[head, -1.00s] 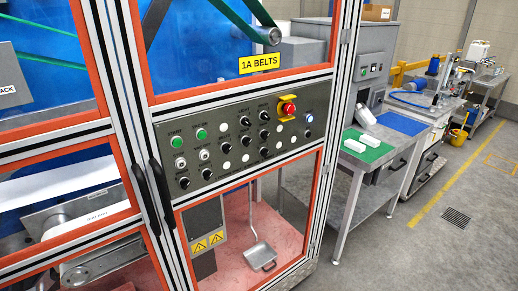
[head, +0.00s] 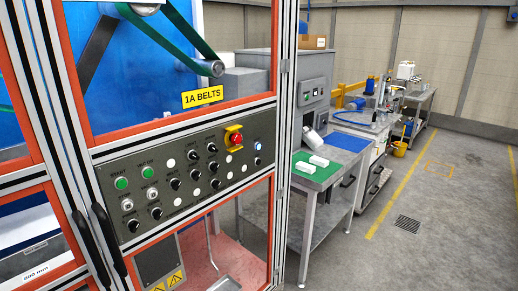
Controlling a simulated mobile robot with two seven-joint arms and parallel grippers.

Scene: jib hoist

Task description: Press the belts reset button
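The belts machine's control panel (head: 215,189) is set in the frame under the yellow "1A BELTS" sign (head: 202,96). It carries two green buttons, one (head: 121,183) under the label START and one (head: 147,172) to its right. White buttons, several black knobs and a red emergency stop (head: 236,138) on a yellow block are also on it. A small lit blue-white button (head: 258,146) sits at the right end. The small labels are too blurred to tell which one reads reset. Neither gripper shows in the head view.
Black door handles (head: 108,240) stick out left of the panel. A grey table (head: 311,177) with a green mat and white blocks stands right of the machine. Further benches (head: 372,128) line the back. The grey floor (head: 400,255) at right is clear.

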